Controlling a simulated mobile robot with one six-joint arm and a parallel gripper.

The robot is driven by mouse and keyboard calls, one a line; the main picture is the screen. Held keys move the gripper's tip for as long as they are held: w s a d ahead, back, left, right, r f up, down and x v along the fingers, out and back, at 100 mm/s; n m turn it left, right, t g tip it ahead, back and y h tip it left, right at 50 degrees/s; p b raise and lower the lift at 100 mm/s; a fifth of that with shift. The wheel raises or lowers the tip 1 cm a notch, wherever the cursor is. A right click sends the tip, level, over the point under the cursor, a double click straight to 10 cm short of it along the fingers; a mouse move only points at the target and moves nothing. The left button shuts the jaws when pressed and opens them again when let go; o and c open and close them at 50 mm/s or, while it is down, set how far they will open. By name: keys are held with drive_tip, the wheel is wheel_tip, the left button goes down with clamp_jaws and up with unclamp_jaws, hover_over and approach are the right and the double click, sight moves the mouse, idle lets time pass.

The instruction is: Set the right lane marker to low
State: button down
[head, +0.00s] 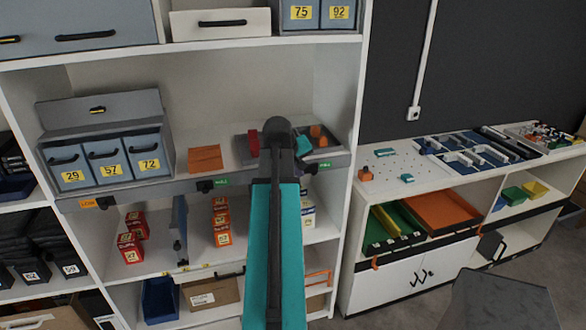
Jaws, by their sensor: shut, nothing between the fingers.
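A grey rail runs along the front edge of the middle shelf. A black lane marker (205,185) sits on it beside a green label, left of my arm. My teal arm rises in front of the shelf and covers the rail's middle right. I cannot make out my gripper's fingers.
A tray with orange pieces (318,135) is behind the rail's right end. Red boxes (221,220) stand below. A white side cabinet (385,285) stands at the right, with floor before it.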

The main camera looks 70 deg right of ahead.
sight(312, 170)
drive_tip(key=shift+s+d+f+p, duration=0.15)
drive_tip(key=shift+s+d+p, duration=0.3)
drive_tip(key=shift+s+d, duration=0.6)
drive_tip(key=shift+w, duration=0.15)
